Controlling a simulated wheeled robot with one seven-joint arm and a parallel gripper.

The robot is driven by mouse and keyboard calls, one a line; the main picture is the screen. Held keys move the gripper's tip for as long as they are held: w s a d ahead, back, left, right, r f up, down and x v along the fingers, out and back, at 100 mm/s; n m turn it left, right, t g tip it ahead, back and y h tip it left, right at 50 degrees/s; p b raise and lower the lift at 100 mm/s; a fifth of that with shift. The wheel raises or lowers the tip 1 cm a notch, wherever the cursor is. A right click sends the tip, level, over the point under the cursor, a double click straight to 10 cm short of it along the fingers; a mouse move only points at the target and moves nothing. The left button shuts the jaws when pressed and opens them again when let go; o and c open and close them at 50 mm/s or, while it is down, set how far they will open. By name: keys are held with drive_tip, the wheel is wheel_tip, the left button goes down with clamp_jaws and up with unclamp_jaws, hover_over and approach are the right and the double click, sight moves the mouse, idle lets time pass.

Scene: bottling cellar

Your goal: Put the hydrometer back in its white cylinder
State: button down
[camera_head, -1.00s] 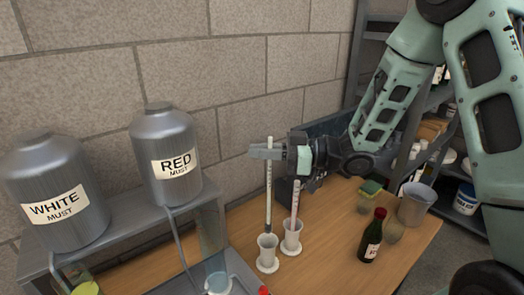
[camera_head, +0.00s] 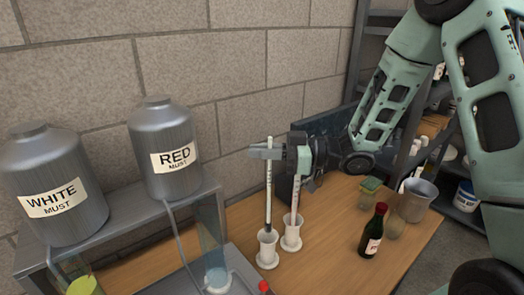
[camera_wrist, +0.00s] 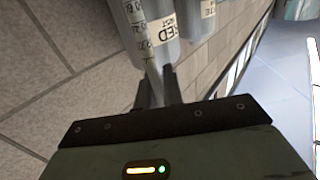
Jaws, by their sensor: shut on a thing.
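My gripper (camera_head: 263,150) is shut on the upper stem of the hydrometer (camera_head: 268,195), a thin, pale, upright rod with a darker lower part. Its lower end meets the mouth of the left white cylinder (camera_head: 267,252) in the head view; I cannot tell how deep it sits. A second white cylinder (camera_head: 291,239) stands close behind and to the right, holding a similar rod (camera_head: 296,200) with a red part. In the wrist view, the scale-marked stem (camera_wrist: 146,45) runs up from between my fingertips (camera_wrist: 158,88).
A grey stand (camera_head: 120,222) at left carries the white must tank (camera_head: 50,178) and red must tank (camera_head: 166,145). A dark bottle (camera_head: 372,235), a sponge-topped jar (camera_head: 369,192) and a grey beaker (camera_head: 416,202) stand at right.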

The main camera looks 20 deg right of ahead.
drive_tip(key=shift+f, duration=0.15)
drive_tip(key=shift+f+b, duration=0.85)
drive_tip(key=shift+f, duration=0.25)
idle(0.7)
drive_tip(key=shift+f+b, duration=1.15)
drive_tip(key=shift+f, duration=0.25)
